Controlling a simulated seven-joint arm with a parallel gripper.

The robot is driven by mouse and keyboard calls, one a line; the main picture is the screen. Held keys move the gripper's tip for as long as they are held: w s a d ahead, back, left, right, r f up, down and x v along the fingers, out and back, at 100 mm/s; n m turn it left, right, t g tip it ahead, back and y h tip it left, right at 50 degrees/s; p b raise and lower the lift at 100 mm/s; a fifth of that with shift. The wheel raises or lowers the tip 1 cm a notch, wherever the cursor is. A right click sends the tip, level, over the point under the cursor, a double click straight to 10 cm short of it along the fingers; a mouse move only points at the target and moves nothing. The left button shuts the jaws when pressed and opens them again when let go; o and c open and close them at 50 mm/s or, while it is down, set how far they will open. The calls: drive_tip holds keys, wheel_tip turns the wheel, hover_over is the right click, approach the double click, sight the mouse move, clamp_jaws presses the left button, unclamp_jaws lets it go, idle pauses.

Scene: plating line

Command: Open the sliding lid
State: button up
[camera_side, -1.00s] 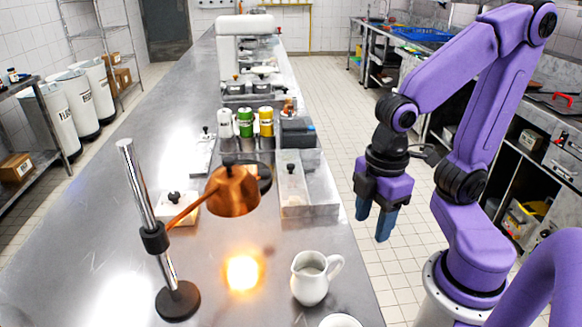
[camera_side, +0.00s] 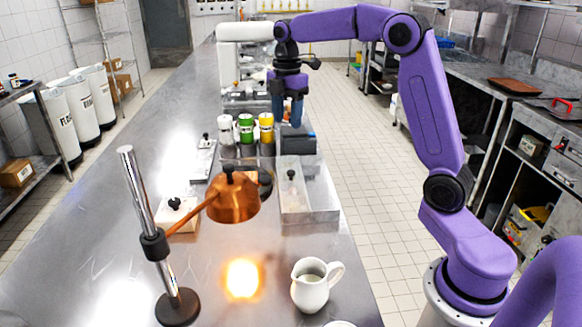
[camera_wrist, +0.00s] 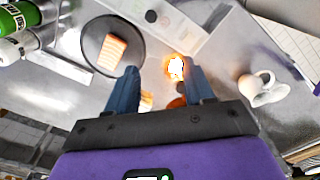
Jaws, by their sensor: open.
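A long, low grey box (camera_side: 322,205) stands on the steel counter, right of the copper heat lamp. A pale lid with a black knob (camera_side: 291,175) lies along its top; whether the lid is shut cannot be told. In the wrist view, a pale strip with a black knob (camera_wrist: 150,17) shows at the top and seems to be this lid. My gripper (camera_side: 287,118) points down over the counter, beyond the lid's knob and near the shaker bottles. It is open and empty, its blue fingers (camera_wrist: 163,88) apart and touching nothing that I can see.
The copper lamp (camera_side: 232,200) hangs left of the box from its stand. Shaker bottles (camera_side: 246,128) and a dark device (camera_side: 298,141) stand behind. A white pitcher (camera_side: 312,288) is in front. A dark plate with an orange piece (camera_wrist: 106,47) shows in the wrist view.

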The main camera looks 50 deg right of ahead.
sight(291, 171)
drive_tip(key=d+f, duration=0.1)
drive_tip(key=f, duration=0.4)
drive_tip(key=w+d+f, duration=0.1)
drive_tip(key=f, duration=0.5)
drive_tip(key=d+f, duration=0.1)
drive_tip(key=f, duration=0.5)
drive_tip(key=shift+w+f, duration=0.1)
drive_tip(key=shift+w, duration=0.05)
